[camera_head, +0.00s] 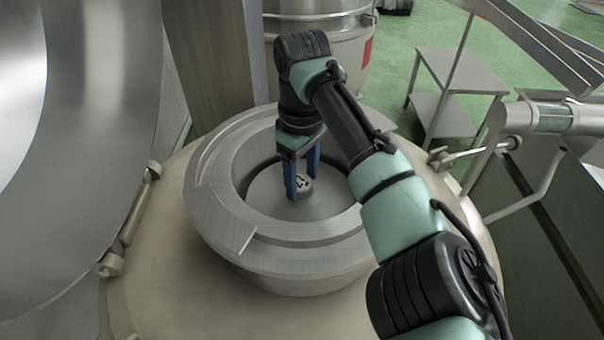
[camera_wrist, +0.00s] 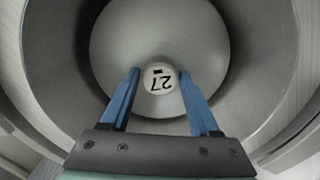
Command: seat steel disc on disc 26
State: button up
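A grey steel disc (camera_wrist: 125,50) lies level inside the round mouth of the vessel; it also shows in the head view (camera_head: 268,200). A small round knob (camera_wrist: 160,77) stands at its middle, its pale top marked 27, upside down in the wrist view. My gripper (camera_head: 303,186) points down into the mouth, and its two blue fingers (camera_wrist: 160,72) stand on either side of the knob. A narrow gap seems to show between knob and fingers, so the gripper looks open. No disc marked 26 is visible; anything under the steel disc is hidden.
A thick metal ring collar (camera_head: 215,205) surrounds the mouth, with walls close around my gripper. A large open steel lid (camera_head: 75,110) stands at left. A post (camera_head: 215,60) and a steel drum (camera_head: 330,45) stand behind; a grey table (camera_head: 460,72) is at back right.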

aim_at(302, 183)
jog(key=o, duration=0.4)
notch_tip(302, 183, up, 13)
jog(key=b, duration=0.1)
jog(key=shift+b, duration=0.35)
